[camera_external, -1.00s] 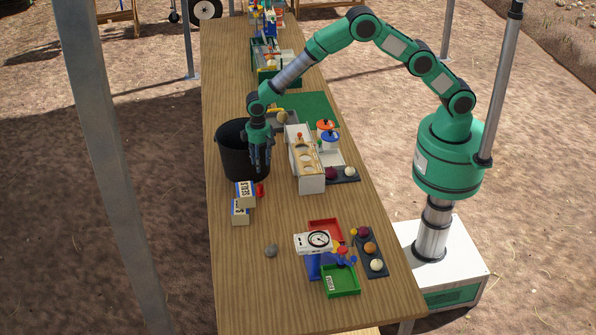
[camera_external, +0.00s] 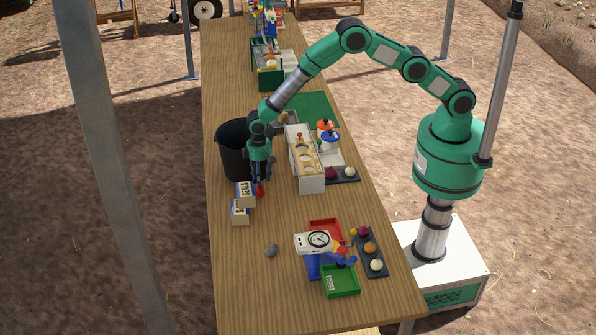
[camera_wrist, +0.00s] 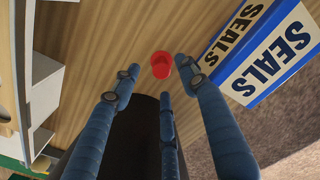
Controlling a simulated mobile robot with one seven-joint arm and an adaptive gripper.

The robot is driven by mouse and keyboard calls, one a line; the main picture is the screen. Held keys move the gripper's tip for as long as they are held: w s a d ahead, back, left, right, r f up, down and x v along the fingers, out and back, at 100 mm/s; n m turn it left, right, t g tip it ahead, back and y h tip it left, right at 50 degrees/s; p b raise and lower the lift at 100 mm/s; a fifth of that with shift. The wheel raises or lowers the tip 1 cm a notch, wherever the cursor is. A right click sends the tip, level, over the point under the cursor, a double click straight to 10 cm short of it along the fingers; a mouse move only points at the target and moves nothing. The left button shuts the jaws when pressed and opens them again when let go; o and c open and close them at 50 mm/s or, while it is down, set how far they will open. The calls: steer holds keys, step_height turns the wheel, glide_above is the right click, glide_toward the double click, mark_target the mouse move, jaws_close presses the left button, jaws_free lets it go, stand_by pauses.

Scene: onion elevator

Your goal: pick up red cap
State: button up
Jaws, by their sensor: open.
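The red cap (camera_external: 260,191) lies on the wooden table, just right of the boxes marked SEALS. In the wrist view the red cap (camera_wrist: 161,64) is a small round red piece beyond the tips of my fingers. My gripper (camera_external: 259,178) points down just above the cap, beside the black bin. In the wrist view my gripper (camera_wrist: 157,85) has its blue fingers spread, with nothing between them. The fingers look apart from the cap, though the exact height above it is hard to tell.
SEALS boxes (camera_external: 242,210) stand close to the cap, also large in the wrist view (camera_wrist: 262,52). The black bin (camera_external: 229,150) is behind my gripper. A wooden rack (camera_external: 309,172) stands to the right.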

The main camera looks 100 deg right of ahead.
mark_target(260, 191)
steer(key=shift+f, duration=0.15)
steer(key=shift+w+d+f, duration=0.1)
steer(key=shift+f, duration=2.3)
steer(key=c, duration=1)
